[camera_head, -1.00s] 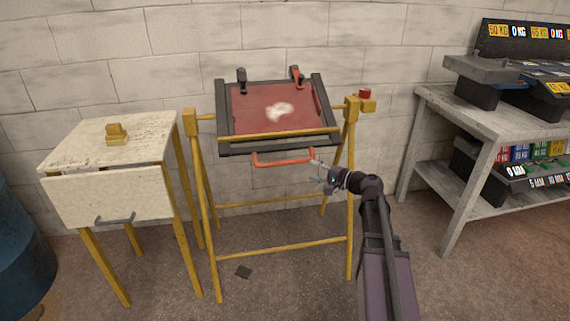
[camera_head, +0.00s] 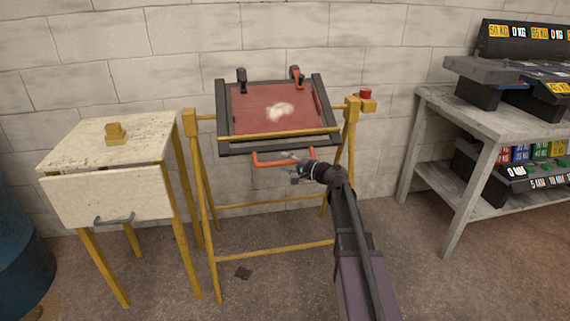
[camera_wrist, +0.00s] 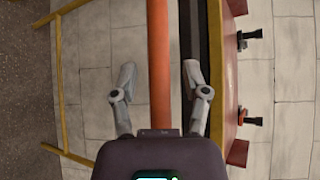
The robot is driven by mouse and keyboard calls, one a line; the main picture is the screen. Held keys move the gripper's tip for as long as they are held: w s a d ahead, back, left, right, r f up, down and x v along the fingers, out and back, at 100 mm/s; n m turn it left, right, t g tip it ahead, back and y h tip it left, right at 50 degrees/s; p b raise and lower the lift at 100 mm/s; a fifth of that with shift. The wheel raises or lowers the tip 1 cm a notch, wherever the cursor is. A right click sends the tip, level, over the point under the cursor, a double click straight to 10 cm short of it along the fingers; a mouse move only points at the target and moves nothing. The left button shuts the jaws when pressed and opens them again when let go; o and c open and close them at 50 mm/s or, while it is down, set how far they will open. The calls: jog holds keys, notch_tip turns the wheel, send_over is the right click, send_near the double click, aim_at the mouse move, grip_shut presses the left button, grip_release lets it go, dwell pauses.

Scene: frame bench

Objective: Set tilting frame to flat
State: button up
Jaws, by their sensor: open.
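The tilting frame (camera_head: 224,115) has dark edges and a red panel (camera_head: 255,112) with a pale patch. It hangs on a yellow stand (camera_head: 205,215) and looks tilted, its front edge lower than its back. An orange-red handle (camera_head: 268,163) sticks out below the front edge. My gripper (camera_head: 287,160) is at the right part of this handle. In the wrist view, the handle bar (camera_wrist: 159,65) runs between the two open fingers of my gripper (camera_wrist: 158,80), with gaps on both sides. The right finger is close to the frame's dark edge (camera_wrist: 203,35).
A red button (camera_head: 365,94) sits on the stand's right post. A pale cabinet (camera_head: 70,150) with a drawer stands left, a blue barrel (camera_head: 20,240) beyond it. A grey shelf (camera_head: 480,125) with weights stands right. A block wall is close behind.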

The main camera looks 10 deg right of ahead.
jog(key=shift+c, duration=0.2)
grip_shut()
jog(key=shift+r, duration=0.15)
